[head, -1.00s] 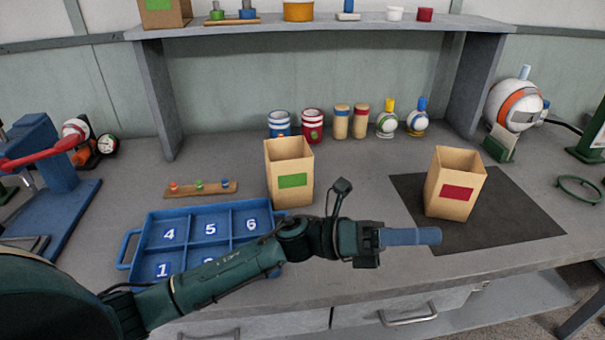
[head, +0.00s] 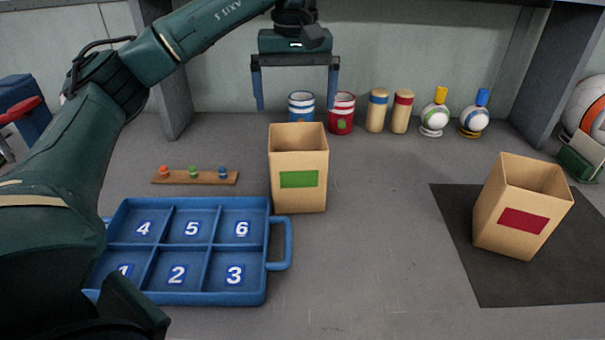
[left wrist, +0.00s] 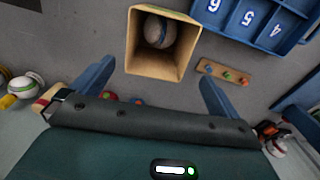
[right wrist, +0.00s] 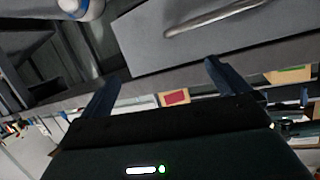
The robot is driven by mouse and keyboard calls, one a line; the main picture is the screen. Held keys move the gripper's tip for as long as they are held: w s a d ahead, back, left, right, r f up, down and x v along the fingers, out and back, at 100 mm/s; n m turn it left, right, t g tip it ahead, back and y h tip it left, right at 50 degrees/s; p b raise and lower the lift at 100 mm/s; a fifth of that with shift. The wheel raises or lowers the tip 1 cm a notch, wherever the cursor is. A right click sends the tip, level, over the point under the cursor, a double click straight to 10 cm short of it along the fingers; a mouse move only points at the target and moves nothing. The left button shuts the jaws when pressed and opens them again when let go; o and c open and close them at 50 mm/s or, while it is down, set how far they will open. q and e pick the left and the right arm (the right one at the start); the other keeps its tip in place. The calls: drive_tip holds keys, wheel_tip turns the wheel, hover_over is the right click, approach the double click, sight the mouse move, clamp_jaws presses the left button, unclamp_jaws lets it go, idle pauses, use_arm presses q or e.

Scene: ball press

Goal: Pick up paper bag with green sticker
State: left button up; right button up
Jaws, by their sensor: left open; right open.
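The paper bag with the green sticker (head: 299,195) stands upright and open-topped on the table, right of the blue tray. In the left wrist view the bag (left wrist: 133,45) shows from above, with a white ball (left wrist: 160,31) inside. My left gripper (head: 296,100) is open and empty, above and behind the bag in the head view, its fingers pointing down. In the left wrist view the bag's opening lies beyond and between the two fingertips (left wrist: 155,80), apart from them. My right gripper (right wrist: 160,72) is open and empty, near the table's drawer front; it is outside the head view.
A bag with a red sticker (head: 520,215) stands on a dark mat (head: 455,225) at right. A numbered blue tray (head: 190,292) and a wooden strip with pegs (head: 195,178) lie left. Cups (head: 341,115), cylinders and ball figures line the back. The table front centre is clear.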

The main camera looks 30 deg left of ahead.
sight(298, 168)
use_arm(q)
drive_tip(key=f, duration=0.4)
drive_tip(key=f+b, duration=0.1)
drive_tip(key=f, duration=0.6)
drive_tip(key=shift+s+d+f, duration=0.2)
drive_tip(key=shift+d+f, duration=0.05)
drive_tip(key=shift+f, duration=0.15)
drive_tip(key=shift+c, duration=0.4)
drive_tip(key=shift+r, duration=0.1)
drive_tip(key=c, duration=0.8)
